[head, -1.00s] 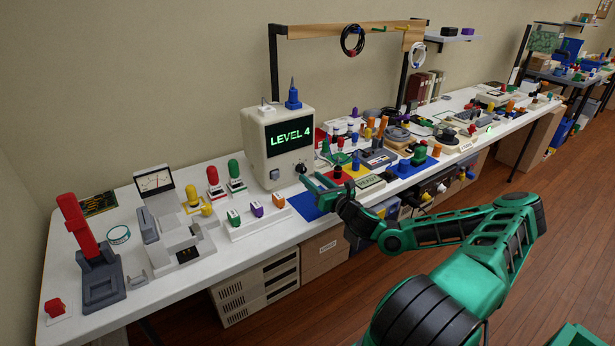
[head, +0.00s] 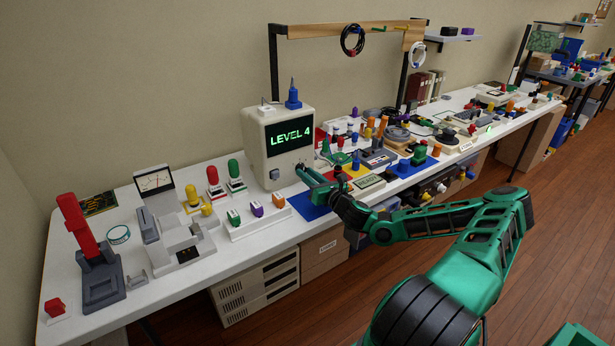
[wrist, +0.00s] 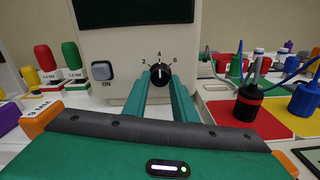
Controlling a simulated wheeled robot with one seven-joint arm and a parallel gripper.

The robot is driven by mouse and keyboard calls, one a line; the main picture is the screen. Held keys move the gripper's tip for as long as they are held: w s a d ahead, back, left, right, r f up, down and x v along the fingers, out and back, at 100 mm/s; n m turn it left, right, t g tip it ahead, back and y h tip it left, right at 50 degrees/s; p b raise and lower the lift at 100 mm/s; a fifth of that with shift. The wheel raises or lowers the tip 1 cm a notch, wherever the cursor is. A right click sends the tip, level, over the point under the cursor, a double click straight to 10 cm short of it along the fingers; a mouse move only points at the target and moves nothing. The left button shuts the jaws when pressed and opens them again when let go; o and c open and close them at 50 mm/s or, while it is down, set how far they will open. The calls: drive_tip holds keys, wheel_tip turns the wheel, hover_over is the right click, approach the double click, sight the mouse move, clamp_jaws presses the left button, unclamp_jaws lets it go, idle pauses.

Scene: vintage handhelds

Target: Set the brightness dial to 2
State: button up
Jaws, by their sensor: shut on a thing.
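The monitor (head: 262,158) is a cream box on the bench, and its dark screen (head: 289,137) reads "LEVEL 4" in green. The black brightness dial (wrist: 160,74) is on its front in the wrist view, with marks 2, 4 and 6 around it. Its white pointer line points up at 4. My green gripper (wrist: 167,92) has its two fingertips on either side of the dial and is shut on it. In the head view my gripper (head: 300,171) reaches the monitor's lower right front and hides the dial.
A grey ON button (wrist: 102,70) sits left of the dial. A blue mat (head: 307,206) lies in front of the monitor.

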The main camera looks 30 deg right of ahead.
drive_tip(key=shift+d+n, duration=0.1)
drive_tip(key=shift+n, duration=0.4)
idle(0.3)
drive_tip(key=n, duration=0.4)
drive_tip(key=shift+n, duration=0.3)
drive_tip(key=n, duration=0.4)
drive_tip(key=shift+n, duration=0.3)
drive_tip(key=o, duration=1)
drive_tip(key=shift+o, duration=0.2)
